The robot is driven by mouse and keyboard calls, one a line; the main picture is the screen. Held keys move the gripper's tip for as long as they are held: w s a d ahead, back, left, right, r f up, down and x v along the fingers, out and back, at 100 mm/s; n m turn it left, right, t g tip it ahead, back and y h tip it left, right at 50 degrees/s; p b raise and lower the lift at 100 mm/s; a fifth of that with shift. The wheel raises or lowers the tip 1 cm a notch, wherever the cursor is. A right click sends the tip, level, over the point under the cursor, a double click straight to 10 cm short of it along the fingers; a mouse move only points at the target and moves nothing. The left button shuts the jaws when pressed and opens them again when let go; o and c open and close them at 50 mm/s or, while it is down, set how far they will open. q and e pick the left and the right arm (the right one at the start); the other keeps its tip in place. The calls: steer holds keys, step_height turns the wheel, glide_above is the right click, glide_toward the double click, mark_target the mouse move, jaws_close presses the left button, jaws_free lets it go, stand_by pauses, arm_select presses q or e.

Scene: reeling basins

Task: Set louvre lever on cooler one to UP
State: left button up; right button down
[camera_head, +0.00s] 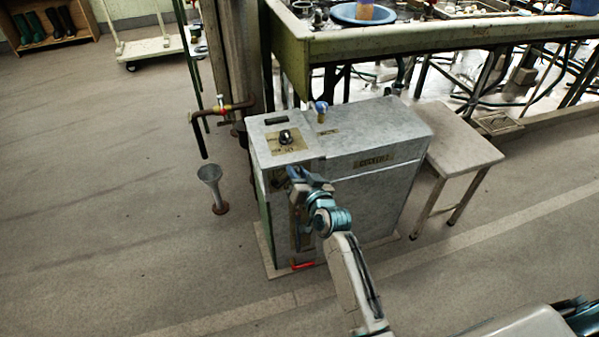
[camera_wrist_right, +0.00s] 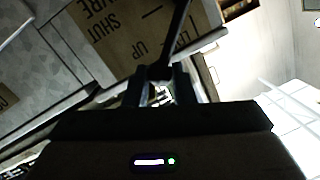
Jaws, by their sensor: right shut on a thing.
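The cooler (camera_head: 365,180) is a grey metal box standing on the floor in the middle of the head view. My right arm reaches to its narrow front face, and my right gripper (camera_head: 302,180) is at the upper part of that face. In the right wrist view the gripper (camera_wrist_right: 160,78) is shut on the dark louvre lever (camera_wrist_right: 178,32). Behind the lever is a brown label plate (camera_wrist_right: 120,40) with upside-down lettering, where "SHUT" and "UP" are readable. The lever is hidden by the gripper in the head view. My left gripper is not in view.
A knob on a plate (camera_head: 286,138) and a blue-handled valve (camera_head: 321,107) are on the cooler's top. A pipe (camera_head: 205,120) and funnel (camera_head: 211,182) stand left, a stool (camera_head: 462,143) right. A red-handled piece (camera_head: 303,265) sits low at the front. Floor is open left.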

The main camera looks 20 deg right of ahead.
stand_by(0.4)
steer(key=c, duration=1.2)
jaws_free()
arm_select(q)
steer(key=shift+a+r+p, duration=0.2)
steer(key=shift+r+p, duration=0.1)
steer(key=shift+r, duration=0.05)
arm_select(e)
steer(key=s+d+r, duration=0.1)
steer(key=s, duration=0.9)
steer(key=shift+s+d+r, duration=0.15)
steer(key=shift+s+d, duration=0.1)
steer(key=shift+s, duration=0.1)
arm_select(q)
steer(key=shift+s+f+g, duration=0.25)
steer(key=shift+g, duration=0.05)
